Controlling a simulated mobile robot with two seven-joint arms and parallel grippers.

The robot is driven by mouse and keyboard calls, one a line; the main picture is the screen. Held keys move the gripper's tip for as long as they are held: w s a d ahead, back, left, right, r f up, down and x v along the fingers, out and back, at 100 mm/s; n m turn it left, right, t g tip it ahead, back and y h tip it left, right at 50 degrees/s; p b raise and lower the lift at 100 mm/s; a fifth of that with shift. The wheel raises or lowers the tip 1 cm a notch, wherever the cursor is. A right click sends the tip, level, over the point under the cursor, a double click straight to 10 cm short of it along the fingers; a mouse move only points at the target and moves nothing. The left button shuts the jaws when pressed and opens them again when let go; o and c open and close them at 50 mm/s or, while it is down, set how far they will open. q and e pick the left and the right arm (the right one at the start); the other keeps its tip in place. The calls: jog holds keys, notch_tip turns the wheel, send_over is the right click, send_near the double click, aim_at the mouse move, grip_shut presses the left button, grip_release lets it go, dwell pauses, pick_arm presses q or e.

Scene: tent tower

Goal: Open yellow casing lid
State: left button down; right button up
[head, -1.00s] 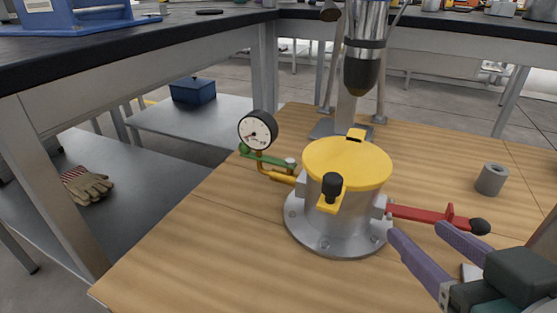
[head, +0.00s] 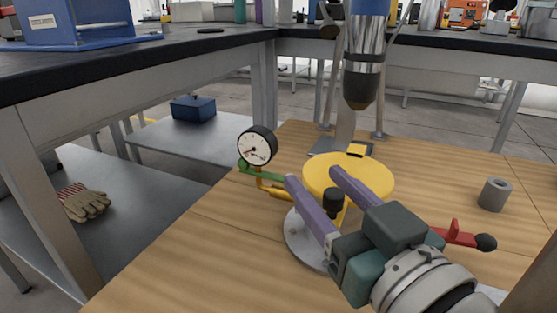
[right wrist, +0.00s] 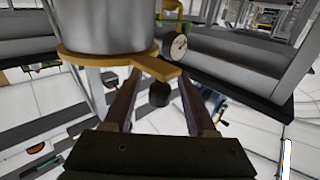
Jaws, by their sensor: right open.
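The yellow casing lid (head: 372,178) lies flat on top of the grey casing, whose round base flange (head: 297,238) shows on the table. A black knob (head: 333,203) stands on the lid's front tab. My right gripper (head: 312,177) is open, its two purple fingers reaching past either side of the knob and hiding part of the casing. In the right wrist view the knob (right wrist: 159,94) and the yellow tab (right wrist: 150,64) show between the open fingers (right wrist: 157,80). I cannot tell whether a finger touches the knob. My left gripper is out of view.
A pressure gauge (head: 257,146) with a green lever stands left of the casing. A red lever (head: 455,236) sticks out to the right, close to my right gripper. A metal column tool (head: 363,75) hangs behind. A grey cylinder (head: 495,194) stands at right.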

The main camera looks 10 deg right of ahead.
jog(key=shift+w+a, duration=0.1)
jog(key=shift+w, duration=0.45)
grip_shut()
dwell(1.1)
